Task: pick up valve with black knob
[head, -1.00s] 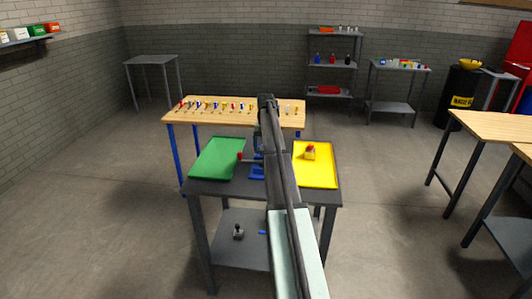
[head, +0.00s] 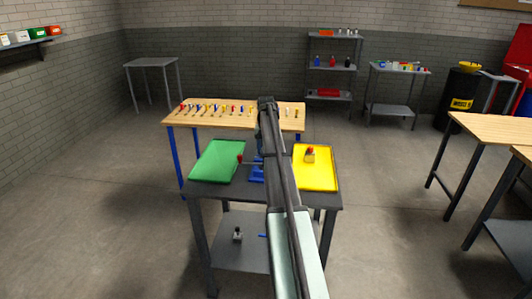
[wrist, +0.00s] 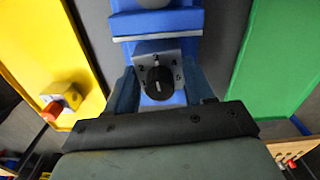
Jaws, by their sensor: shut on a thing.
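The valve with the black knob (wrist: 159,83) shows in the wrist view as a light grey plate (wrist: 146,60) with numbers around a round black dial. It sits at a blue fixture (wrist: 158,22). My gripper (wrist: 161,88) is shut on the valve, with one finger on each side of it. In the head view my arm hides the valve and the gripper. Part of the blue fixture (head: 257,170) shows just left of the arm. I cannot tell whether the valve is clear of the fixture.
A green tray (head: 218,160) lies left of the fixture and a yellow tray (head: 318,175) right, on a dark table (head: 205,188). A red-and-yellow piece (head: 310,154) sits on the yellow tray. A red-tipped lever (head: 239,159) stands beside the fixture. A wooden bench (head: 215,118) with several small parts is behind.

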